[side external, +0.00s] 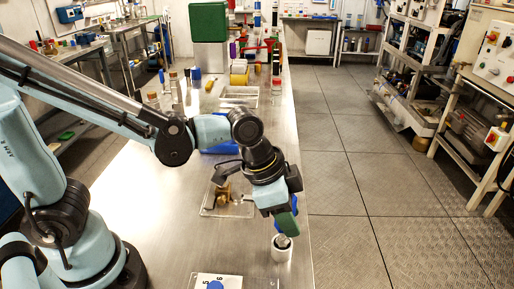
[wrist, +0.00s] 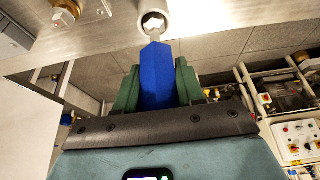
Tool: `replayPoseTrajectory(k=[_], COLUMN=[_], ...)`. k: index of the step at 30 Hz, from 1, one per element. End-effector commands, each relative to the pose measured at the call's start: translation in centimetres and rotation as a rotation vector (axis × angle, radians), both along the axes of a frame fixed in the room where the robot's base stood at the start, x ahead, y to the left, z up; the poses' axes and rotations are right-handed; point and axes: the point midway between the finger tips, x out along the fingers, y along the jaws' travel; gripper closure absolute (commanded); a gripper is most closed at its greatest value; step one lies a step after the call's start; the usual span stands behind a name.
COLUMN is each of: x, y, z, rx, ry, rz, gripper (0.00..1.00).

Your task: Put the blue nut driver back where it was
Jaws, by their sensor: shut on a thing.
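My gripper (wrist: 156,76) is shut on the blue handle of the nut driver (wrist: 157,90), with one green finger on each side of it. The metal shaft points away from the gripper toward a white round holder (wrist: 154,8). The side external view shows my gripper (side external: 287,223) low over the right part of the bench, pointing down. There the shaft meets the open top of the white holder (side external: 281,255). The shaft's tip overlaps the holder's mouth; how deep it sits, I cannot tell.
A clear tray with a brass part (side external: 223,193) lies left of the gripper. A white card with a blue disc (side external: 216,285) lies at the front. The bench's right edge is close to the holder. Jars, bins and a green box (side external: 208,22) stand farther back.

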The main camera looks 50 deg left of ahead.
Motion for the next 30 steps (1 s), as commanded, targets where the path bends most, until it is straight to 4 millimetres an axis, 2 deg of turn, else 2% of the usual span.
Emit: replayPoseTrajectory(k=[11, 12, 17, 26, 30], x=[0.02, 0.01, 0.01, 0.0, -0.11], y=[-0.01, 0.0, -0.01, 0.0, 0.12], z=[-0.33, -0.39, -0.35, -0.28, 0.34], rx=[0.0, 0.0, 0.0, 0.0, 0.0], ry=[0.0, 0.0, 0.0, 0.0, 0.0], rz=[0.0, 0.0, 0.0, 0.0, 0.0], gripper=[1.0, 0.6, 0.36, 0.36, 0.36])
